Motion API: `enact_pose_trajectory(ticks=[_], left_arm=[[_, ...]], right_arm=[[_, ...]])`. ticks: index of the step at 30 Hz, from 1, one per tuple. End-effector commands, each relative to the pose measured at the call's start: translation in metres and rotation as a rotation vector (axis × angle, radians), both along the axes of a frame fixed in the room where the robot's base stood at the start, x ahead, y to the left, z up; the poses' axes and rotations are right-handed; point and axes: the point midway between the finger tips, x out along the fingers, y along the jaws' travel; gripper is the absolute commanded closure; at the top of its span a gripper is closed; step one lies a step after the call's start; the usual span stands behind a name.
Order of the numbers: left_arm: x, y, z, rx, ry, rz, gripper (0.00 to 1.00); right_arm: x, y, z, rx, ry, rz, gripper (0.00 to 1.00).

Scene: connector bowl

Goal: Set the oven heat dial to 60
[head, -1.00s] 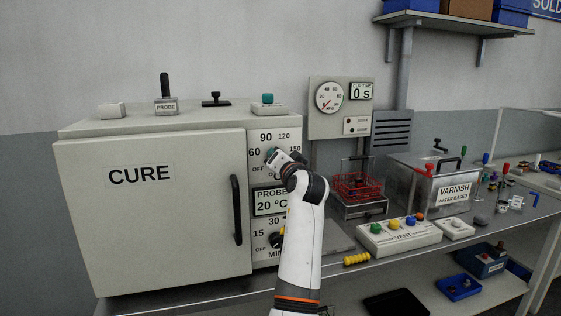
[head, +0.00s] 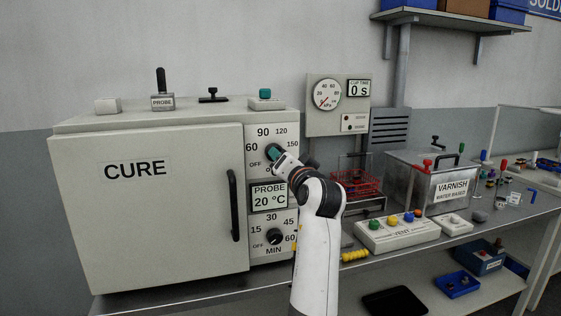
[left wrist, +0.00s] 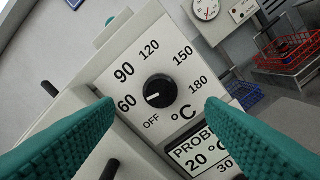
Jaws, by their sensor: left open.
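The cure oven (head: 150,210) stands on the bench with its door shut. Its black heat dial (left wrist: 160,90) shows in the left wrist view, ringed by OFF, 60, 90, 120, 150 and 180. The dial's white pointer line is directed toward the 60 mark. My left gripper (head: 274,153) is in front of the dial and hides most of it in the head view. In the left wrist view its teal fingers (left wrist: 160,125) are open, one on each side below the dial, with nothing between them. My right gripper is not in view.
A black door handle (head: 234,205) stands out left of the control panel. The MIN dial (head: 274,237) and the PROBE display (head: 268,197) are below. A red wire basket (head: 360,185), a vent box (head: 398,232) and a varnish tank (head: 425,185) stand to the right.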

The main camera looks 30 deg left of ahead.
Motion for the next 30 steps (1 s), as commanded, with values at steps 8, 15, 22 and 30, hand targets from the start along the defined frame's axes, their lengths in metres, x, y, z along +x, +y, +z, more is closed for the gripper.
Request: enact_pose_trajectory(ticks=[8,15,22,30], left_arm=[[-0.026,-0.031,-0.001,-0.001,0.0,-0.001,0.36],[-0.03,-0.034,0.0,0.001,0.001,0.0,0.36],[-0.03,-0.034,0.0,0.0,0.0,0.0,0.36],[-0.015,-0.041,-0.019,0.009,0.032,-0.036,0.36]], right_arm=[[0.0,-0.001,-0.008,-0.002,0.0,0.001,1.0],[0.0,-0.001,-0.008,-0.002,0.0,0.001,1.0],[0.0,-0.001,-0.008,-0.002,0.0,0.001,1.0],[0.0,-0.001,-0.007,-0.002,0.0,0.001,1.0]])
